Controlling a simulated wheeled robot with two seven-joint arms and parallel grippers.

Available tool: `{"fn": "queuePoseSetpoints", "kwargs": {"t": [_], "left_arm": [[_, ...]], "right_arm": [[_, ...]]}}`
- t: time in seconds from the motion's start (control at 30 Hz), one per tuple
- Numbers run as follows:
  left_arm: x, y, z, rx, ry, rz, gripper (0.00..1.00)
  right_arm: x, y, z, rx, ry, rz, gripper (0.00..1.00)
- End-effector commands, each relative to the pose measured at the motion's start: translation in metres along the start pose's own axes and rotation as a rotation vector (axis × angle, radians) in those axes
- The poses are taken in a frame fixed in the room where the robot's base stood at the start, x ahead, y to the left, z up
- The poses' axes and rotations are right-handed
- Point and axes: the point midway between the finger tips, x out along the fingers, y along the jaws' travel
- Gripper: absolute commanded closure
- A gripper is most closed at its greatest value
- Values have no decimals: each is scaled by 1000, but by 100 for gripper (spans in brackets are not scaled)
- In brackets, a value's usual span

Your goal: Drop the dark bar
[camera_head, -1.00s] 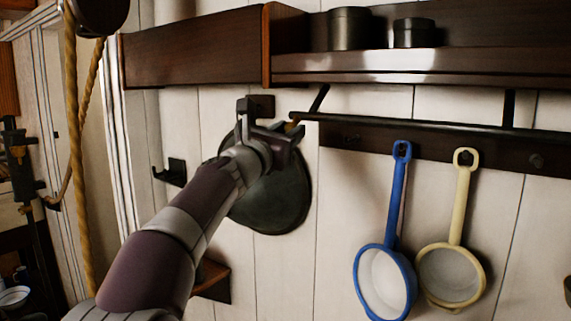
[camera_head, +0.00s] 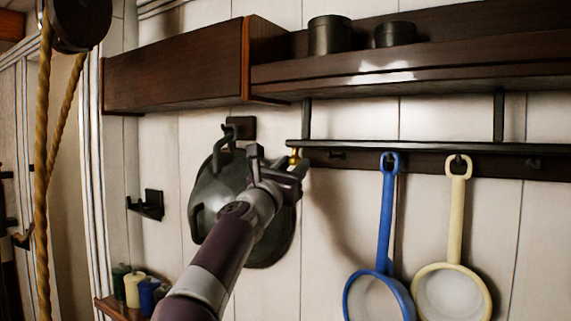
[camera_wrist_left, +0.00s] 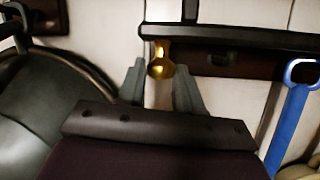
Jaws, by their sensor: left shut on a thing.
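The dark bar (camera_head: 430,147) runs level below the shelf, hung on two dark arms (camera_head: 498,115). A brass knob (camera_head: 294,157) sits at its left end; it also shows in the left wrist view (camera_wrist_left: 160,58). My left gripper (camera_head: 280,160) is at this end. In the left wrist view its two grey fingers (camera_wrist_left: 159,68) stand on either side of the brass knob, shut on it. The exact contact is hard to see. My right gripper is in neither view.
A blue strainer (camera_head: 385,220) and a cream strainer (camera_head: 456,215) hang just below the bar. A dark round pan (camera_head: 210,190) hangs behind my left gripper. Two tins (camera_head: 330,34) stand on the shelf (camera_head: 420,75). A rope (camera_head: 41,200) hangs at left.

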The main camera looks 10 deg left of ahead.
Motion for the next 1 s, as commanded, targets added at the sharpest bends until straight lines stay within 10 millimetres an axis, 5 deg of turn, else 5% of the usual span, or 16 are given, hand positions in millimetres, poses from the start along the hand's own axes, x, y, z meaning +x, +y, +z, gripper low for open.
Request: {"fn": "queuePoseSetpoints", "kwargs": {"t": [0.73,0.77,0.8,0.83,1.0], "left_arm": [[7,-3,-11,-1,12,-5,100],[7,-3,-11,-1,12,-5,61],[7,-3,-11,-1,12,-4,48],[7,-3,-11,-1,11,-4,41],[7,-2,-8,-1,7,-2,41]], "right_arm": [[-2,0,0,0,0,0,57],[-2,0,0,0,0,0,57],[-2,0,0,0,0,0,57],[-2,0,0,0,0,0,57],[-2,0,0,0,0,0,57]]}}
